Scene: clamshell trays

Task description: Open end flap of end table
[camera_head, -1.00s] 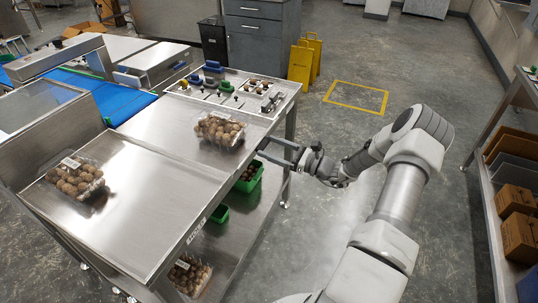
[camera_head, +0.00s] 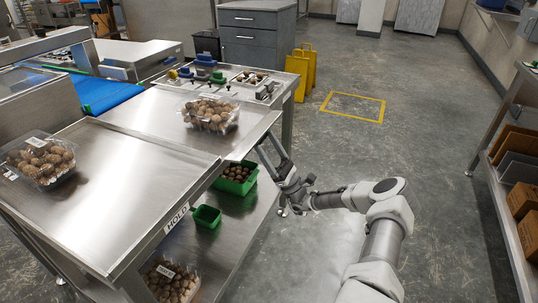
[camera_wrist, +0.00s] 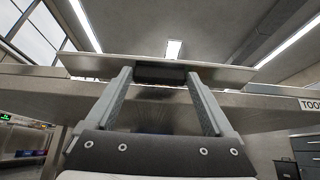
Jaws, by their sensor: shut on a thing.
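The steel end table (camera_head: 130,190) stands at left in the head view. Its far top section (camera_head: 165,120), probably the end flap, bears a clear clamshell of brown round items (camera_head: 209,114). My gripper (camera_head: 268,146) is at the right edge of this section, its fingers pointing up from below. In the wrist view a pale panel (camera_wrist: 100,64) crosses above the table's edge, with a dark piece on its underside between my fingertips (camera_wrist: 159,76). My gripper is shut on the panel's edge part. The exact contact is hidden. I cannot tell how far the flap is tilted.
Another clamshell (camera_head: 40,160) sits on the near top section. Green bins (camera_head: 236,180) and a third clamshell (camera_head: 170,281) are on the lower shelf. A blue conveyor (camera_head: 97,93) lies behind, and a shelf with cartons (camera_head: 523,200) stands at right.

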